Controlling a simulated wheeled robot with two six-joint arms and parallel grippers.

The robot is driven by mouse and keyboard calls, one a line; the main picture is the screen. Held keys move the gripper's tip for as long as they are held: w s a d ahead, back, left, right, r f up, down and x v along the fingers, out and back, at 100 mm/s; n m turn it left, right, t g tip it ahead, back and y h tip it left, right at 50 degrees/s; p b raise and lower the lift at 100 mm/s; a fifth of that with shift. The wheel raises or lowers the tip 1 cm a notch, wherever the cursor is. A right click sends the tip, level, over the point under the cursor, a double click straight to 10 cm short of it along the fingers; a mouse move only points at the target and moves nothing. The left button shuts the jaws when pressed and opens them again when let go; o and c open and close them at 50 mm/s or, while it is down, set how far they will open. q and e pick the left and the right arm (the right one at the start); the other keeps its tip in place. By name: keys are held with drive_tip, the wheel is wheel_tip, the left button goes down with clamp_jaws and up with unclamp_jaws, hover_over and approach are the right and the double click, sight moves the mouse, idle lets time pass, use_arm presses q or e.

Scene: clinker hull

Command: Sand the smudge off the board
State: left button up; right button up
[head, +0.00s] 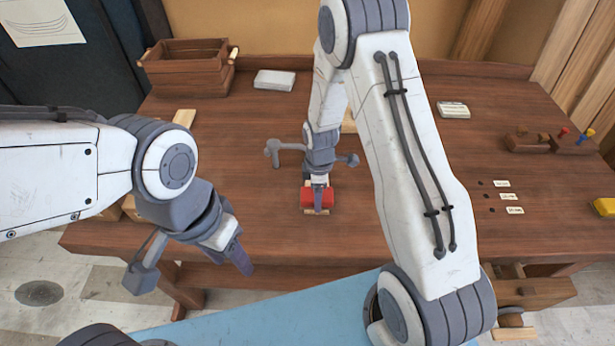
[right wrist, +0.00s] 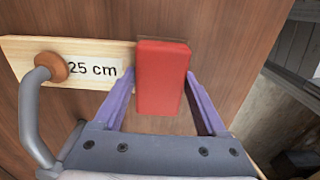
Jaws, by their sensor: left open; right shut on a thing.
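A red block (head: 318,198), likely the sanding block, is between the fingers of my right gripper (head: 319,190), low over the bench. The block fills the middle of the right wrist view (right wrist: 162,80), between the purple fingers. A pale wooden board (right wrist: 20,50) labelled "25 cm" lies by it, its right end partly hidden by the block. I cannot tell whether block and board touch. An orange-brown round patch (right wrist: 53,66) shows on the board, partly behind a grey bar; I cannot tell whether it is the smudge. My left gripper (head: 240,262) is open and empty off the bench's front edge.
A wooden crate (head: 187,78) and a pale box (head: 275,80) stand at the back left. Another pale box (head: 453,110), a wooden rack (head: 527,142) and small labels (head: 508,196) are on the right. The bench (head: 400,260) is clear in front of the block.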

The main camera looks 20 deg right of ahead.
sight(305, 194)
drive_tip(key=shift+s+d, duration=0.25)
drive_tip(key=shift+d, duration=0.45)
drive_tip(key=shift+s+d, duration=0.2)
drive_tip(key=shift+d, duration=0.45)
drive_tip(key=shift+s+d, duration=0.15)
drive_tip(key=shift+d, duration=0.25)
drive_tip(key=shift+w+a, duration=0.25)
drive_tip(key=shift+a, duration=0.6)
drive_tip(key=shift+w+a, duration=0.25)
drive_tip(key=shift+a, duration=0.6)
drive_tip(key=shift+w+a, duration=0.25)
drive_tip(key=shift+a, duration=0.65)
drive_tip(key=shift+w+a, duration=0.25)
drive_tip(key=shift+a, duration=0.6)
wheel_tip(305, 194, up, 3)
drive_tip(key=shift+w+a+f+p, duration=0.1)
drive_tip(key=shift+a+f+p, duration=0.05)
drive_tip(key=shift+p, duration=0.65)
drive_tip(key=shift+r+p, duration=0.9)
drive_tip(key=shift+r, duration=0.1)
use_arm(q)
drive_tip(key=shift+w+a+r+p, duration=0.15)
drive_tip(key=shift+r+p, duration=0.5)
drive_tip(key=shift+r, duration=0.85)
drive_tip(key=shift+w+r+p, duration=0.25)
drive_tip(key=shift+r+p, duration=0.35)
drive_tip(key=shift+r, duration=0.85)
use_arm(e)
drive_tip(key=shift+r, duration=1.7)
